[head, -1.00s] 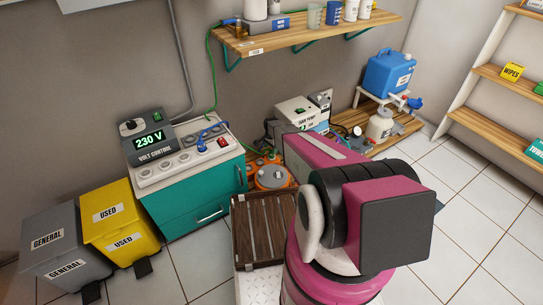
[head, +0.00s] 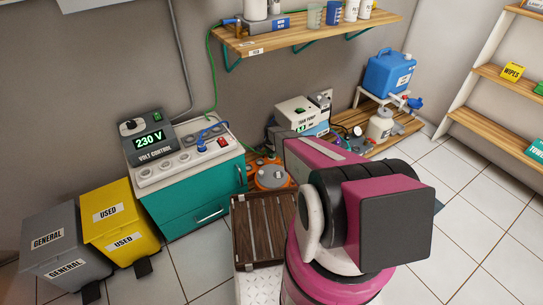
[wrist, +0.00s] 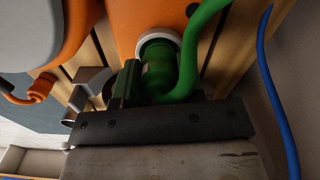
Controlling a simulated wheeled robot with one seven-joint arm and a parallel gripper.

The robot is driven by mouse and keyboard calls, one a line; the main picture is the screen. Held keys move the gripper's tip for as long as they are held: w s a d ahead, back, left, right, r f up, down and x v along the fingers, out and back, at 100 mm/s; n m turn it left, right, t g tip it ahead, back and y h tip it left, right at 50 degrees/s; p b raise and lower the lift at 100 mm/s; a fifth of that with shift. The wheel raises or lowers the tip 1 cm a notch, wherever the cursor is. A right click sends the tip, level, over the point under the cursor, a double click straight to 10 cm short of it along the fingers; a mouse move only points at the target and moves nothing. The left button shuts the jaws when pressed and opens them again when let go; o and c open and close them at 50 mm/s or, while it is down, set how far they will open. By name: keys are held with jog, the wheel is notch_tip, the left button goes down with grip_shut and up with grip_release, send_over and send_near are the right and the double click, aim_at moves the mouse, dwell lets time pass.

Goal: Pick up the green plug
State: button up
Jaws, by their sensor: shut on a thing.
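The green plug (wrist: 158,72) is in the upper middle of the wrist view, with a thick green cable (wrist: 203,40) curving up and right from it. My gripper (wrist: 150,108) is shut on the plug; its dark finger bar covers the plug's lower part. The plug's far end meets a white ring (wrist: 158,40) on an orange body (wrist: 140,18); I cannot tell whether it is seated there. In the head view my arm hides the plug and most of the gripper.
A blue cable (wrist: 270,70) hangs at the right of the wrist view. An orange device (head: 271,177) stands beside the teal cabinet (head: 190,205) with the 230 V control box (head: 148,142). A brown slatted crate (head: 262,230) is in front. A wooden shelf (head: 300,38) hangs above.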

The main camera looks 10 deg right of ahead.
jog(key=shift+r, duration=0.1)
jog(key=shift+r, duration=0.65)
jog(key=r, duration=0.3)
jog(key=shift+s+a+r, duration=0.1)
jog(key=shift+s+a, duration=0.1)
jog(key=shift+s, duration=0.2)
jog(key=s+a+r, duration=0.6)
jog(key=s, duration=0.2)
jog(key=shift+s+a+r, duration=0.2)
jog(key=shift+s+a, duration=0.05)
jog(key=shift+s, duration=0.05)
jog(key=shift+w+a+f, duration=0.1)
jog(key=shift+w+f, duration=0.95)
jog(key=shift+f, duration=0.5)
jog(key=shift+w+a+f, duration=0.15)
jog(key=shift+w+f, duration=0.85)
jog(key=shift+f, duration=0.5)
jog(key=shift+w+a+f, duration=0.1)
jog(key=shift+w+f, duration=0.95)
jog(key=shift+f, duration=0.5)
jog(key=shift+f, duration=0.9)
